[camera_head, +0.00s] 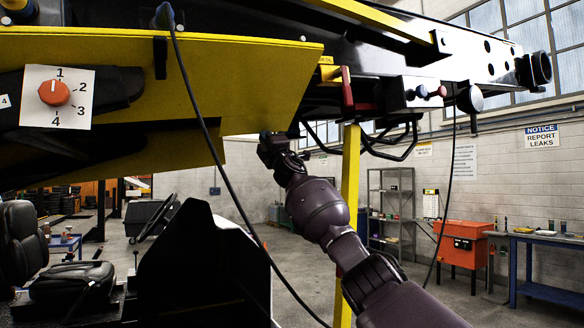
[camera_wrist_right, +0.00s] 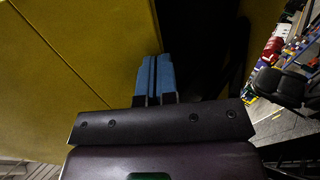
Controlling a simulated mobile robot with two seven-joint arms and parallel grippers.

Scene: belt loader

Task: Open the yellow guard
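The yellow guard (camera_head: 225,82) is a long yellow panel along the side of the loader, across the upper left of the head view. A lower yellow panel (camera_head: 185,160) slopes beneath it; I cannot tell whether they are one piece. My right gripper (camera_head: 268,142) is at the lower right end of this yellow panelling. In the right wrist view the blue fingertips (camera_wrist_right: 155,78) lie side by side, with nothing visible between them. A yellow surface (camera_wrist_right: 90,55) is left of them and a dark gap (camera_wrist_right: 208,45) right of them. Contact is unclear. My left gripper is out of view.
A white plate with a red dial (camera_head: 54,93) is at the left. A black cable (camera_head: 215,150) hangs in front of the panel. A yellow post (camera_head: 350,200) stands behind my right arm. A black seat (camera_head: 75,280) is lower left.

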